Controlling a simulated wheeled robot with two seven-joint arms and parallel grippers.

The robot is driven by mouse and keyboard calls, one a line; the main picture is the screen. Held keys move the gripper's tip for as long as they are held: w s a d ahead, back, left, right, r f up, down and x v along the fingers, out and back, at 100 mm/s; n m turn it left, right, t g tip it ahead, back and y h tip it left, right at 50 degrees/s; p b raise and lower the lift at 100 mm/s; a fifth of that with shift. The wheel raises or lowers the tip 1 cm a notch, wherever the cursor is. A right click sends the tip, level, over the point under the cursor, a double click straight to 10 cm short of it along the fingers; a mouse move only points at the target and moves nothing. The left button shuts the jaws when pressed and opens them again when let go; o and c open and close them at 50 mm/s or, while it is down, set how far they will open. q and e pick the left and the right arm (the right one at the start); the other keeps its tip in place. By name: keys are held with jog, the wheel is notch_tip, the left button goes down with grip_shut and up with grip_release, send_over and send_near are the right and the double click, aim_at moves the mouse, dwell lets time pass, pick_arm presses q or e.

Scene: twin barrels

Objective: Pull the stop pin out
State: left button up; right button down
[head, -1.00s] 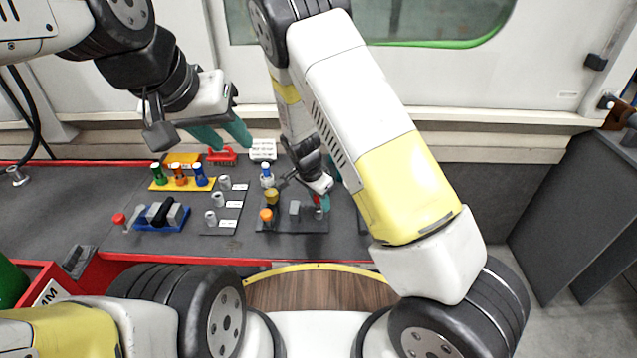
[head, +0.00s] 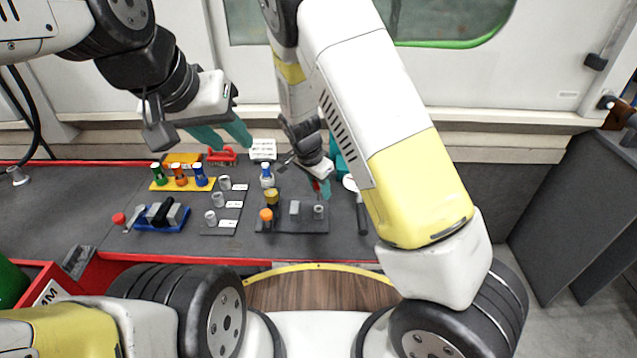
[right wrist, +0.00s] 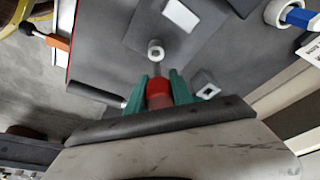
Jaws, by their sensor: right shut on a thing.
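The stop pin has a red grip (right wrist: 158,93) and a short grey shaft. My right gripper (right wrist: 158,88) is shut on the red grip, its teal fingers on either side. In the head view the right gripper (head: 325,188) is above and behind a small grey barrel (head: 318,212) on the dark board (head: 290,226). The barrel's ringed top also shows in the right wrist view (right wrist: 155,50), in line with the shaft. Whether the shaft tip is fully clear of it is hard to tell. My left gripper (head: 222,137) is open and empty above the bench's back.
A grey block (head: 294,208), an orange-topped piece (head: 266,215) and a gold piece (head: 272,197) stand on the board. A black-handled tool (head: 361,215) lies right of it. A yellow rack (head: 182,185) and a blue tray (head: 160,217) are at left.

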jog(key=shift+r, duration=1.4)
